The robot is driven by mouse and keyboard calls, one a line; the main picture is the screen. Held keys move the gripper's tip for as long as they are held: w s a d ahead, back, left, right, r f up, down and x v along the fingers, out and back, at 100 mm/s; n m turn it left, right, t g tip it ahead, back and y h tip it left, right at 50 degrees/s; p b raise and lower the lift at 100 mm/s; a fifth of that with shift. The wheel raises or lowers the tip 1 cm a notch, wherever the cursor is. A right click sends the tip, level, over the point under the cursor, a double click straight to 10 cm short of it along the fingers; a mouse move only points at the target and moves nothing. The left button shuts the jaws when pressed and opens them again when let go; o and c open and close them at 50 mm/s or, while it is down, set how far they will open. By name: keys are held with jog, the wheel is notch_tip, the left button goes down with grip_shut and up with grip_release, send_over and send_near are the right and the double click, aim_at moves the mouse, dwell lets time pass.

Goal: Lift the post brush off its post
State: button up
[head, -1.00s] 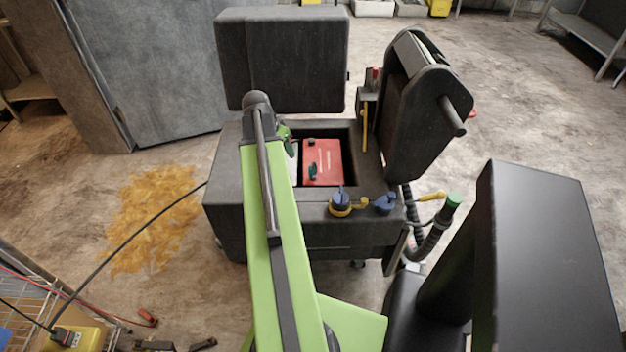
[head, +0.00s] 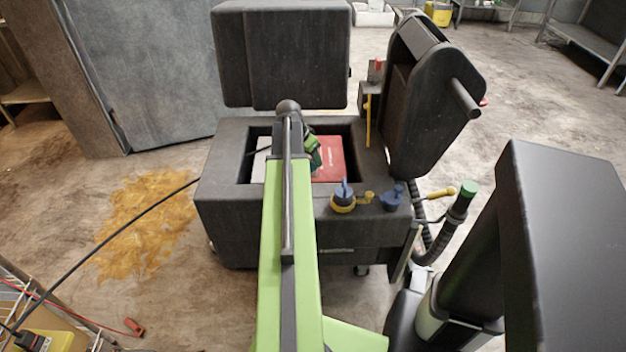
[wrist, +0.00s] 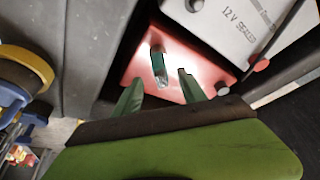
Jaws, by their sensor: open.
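The post brush (wrist: 158,62), a small teal cylinder with a dark top and a metallic lower end, stands on the red battery (wrist: 133,72) in the wrist view. The post under it is hidden. The red battery also shows in the machine's open bay in the head view (head: 331,157), where I cannot make out the brush behind my arm. My gripper (wrist: 161,77) is open, with one green finger to each side of the brush in the picture; I see no contact. It also shows over the bay in the head view (head: 313,150).
A grey battery (wrist: 215,14) lies beside the red one, and dark bay walls enclose both. A blue-and-yellow connector (head: 343,197) and a blue one (head: 392,199) sit on the front rim. A raised cover (head: 432,100) stands right. A yellow spill (head: 145,220) covers floor at left.

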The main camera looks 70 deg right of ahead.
aim_at(316, 169)
jog(key=shift+d+f, duration=0.1)
jog(key=shift+f, duration=0.05)
jog(key=b+x, duration=0.4)
jog(key=x, duration=0.1)
jog(key=shift+f+b, duration=0.1)
jog(key=shift+b, duration=0.2)
jog(key=shift+s+r, duration=0.1)
jog(key=shift+r, duration=0.1)
jog(key=shift+c, duration=0.3)
jog(key=shift+s, duration=0.1)
grip_shut()
